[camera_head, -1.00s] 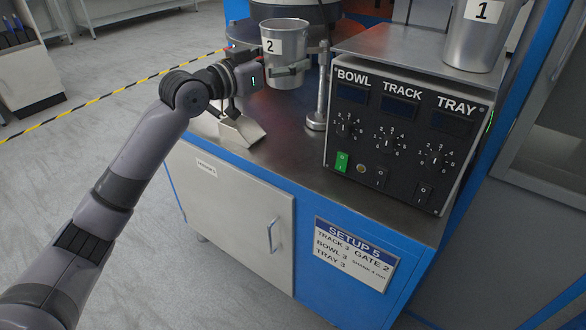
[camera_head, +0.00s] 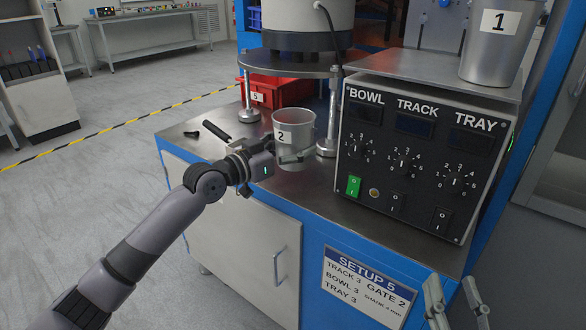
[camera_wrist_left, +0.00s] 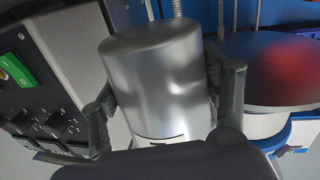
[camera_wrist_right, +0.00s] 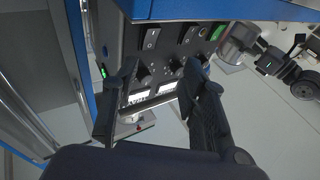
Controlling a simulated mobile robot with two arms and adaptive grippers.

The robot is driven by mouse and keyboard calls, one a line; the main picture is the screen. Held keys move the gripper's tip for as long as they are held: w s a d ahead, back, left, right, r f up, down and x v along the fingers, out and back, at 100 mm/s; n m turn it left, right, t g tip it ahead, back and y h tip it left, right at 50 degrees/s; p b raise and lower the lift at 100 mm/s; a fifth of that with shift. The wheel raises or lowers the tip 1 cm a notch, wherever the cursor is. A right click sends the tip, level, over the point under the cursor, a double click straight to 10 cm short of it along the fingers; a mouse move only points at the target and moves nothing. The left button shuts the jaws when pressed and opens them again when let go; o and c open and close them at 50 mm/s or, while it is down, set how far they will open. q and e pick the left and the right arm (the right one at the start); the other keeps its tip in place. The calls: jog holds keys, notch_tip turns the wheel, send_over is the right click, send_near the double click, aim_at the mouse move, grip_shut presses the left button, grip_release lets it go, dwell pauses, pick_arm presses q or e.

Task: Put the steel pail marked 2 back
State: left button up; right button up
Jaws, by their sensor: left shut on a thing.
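The steel pail marked 2 (camera_head: 295,139) is upright at the steel bench top, left of the control box. I cannot tell whether its base touches the bench. My left gripper (camera_head: 290,158) is shut around its side. In the left wrist view the pail (camera_wrist_left: 158,75) fills the space between the two fingers (camera_wrist_left: 168,103), one on each side, its label partly hidden. My right gripper (camera_head: 455,300) is empty at the lower right, in front of the cabinet. In the right wrist view its fingers (camera_wrist_right: 160,95) are apart with nothing between them.
A control box (camera_head: 410,165) stands right of the pail, with a steel pail marked 1 (camera_head: 492,50) on top. A metal post (camera_head: 329,120) is close behind pail 2. A red bin marked 5 (camera_head: 270,92) and a black handle (camera_head: 215,130) lie to the back left.

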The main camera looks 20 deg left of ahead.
pick_arm(q)
jog(key=shift+f, duration=0.55)
notch_tip(320, 180, down, 3)
jog(key=shift+f+b, duration=0.1)
jog(key=shift+b, duration=0.6)
jog(key=shift+f, duration=0.15)
pick_arm(e)
jog(key=s+r+t+y, duration=0.1)
jog(key=s+r+t, duration=0.2)
jog(key=r, duration=0.4)
jog(key=shift+s+t+y, duration=0.15)
jog(key=shift+t+y, duration=0.15)
jog(key=shift+t, duration=0.5)
pick_arm(q)
jog(key=shift+f, duration=0.1)
jog(key=o, duration=1.9)
jog(key=shift+o, duration=0.2)
pick_arm(e)
jog(key=shift+s+r, duration=0.25)
